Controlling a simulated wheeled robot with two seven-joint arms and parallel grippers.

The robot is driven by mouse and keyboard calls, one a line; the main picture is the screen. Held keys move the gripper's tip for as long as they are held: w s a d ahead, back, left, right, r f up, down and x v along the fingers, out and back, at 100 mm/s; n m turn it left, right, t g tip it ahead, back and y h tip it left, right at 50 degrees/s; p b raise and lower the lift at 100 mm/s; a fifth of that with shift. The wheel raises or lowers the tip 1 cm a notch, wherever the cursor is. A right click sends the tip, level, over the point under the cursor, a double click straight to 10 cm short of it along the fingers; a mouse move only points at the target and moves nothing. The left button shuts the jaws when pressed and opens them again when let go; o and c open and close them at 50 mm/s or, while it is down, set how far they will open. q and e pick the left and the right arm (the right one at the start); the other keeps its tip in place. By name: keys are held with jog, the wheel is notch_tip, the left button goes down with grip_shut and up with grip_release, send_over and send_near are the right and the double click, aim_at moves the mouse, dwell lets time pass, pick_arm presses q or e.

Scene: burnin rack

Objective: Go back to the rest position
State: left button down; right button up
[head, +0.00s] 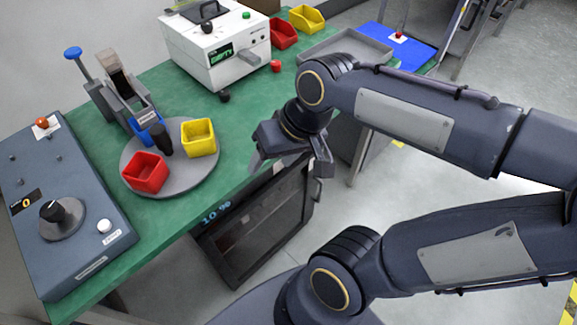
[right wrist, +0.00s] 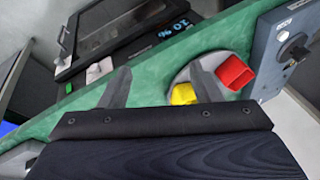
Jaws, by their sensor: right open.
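My right gripper (head: 288,178) is open and empty. It hangs above the front edge of the green table, to the right of the round grey plate, with its fingers spread apart. My left gripper is not in view.
A grey round plate (head: 190,188) holds a red bin (head: 145,172) and a yellow bin (head: 199,138). A blue-grey control box (head: 75,215) lies left, a white machine (head: 215,45) behind. A dark-windowed cabinet (head: 262,225) is below the table edge. Floor at right is clear.

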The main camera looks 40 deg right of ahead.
jog(key=shift+s+f, duration=0.1)
jog(key=shift+s, duration=0.35)
jog(key=shift+d, duration=0.1)
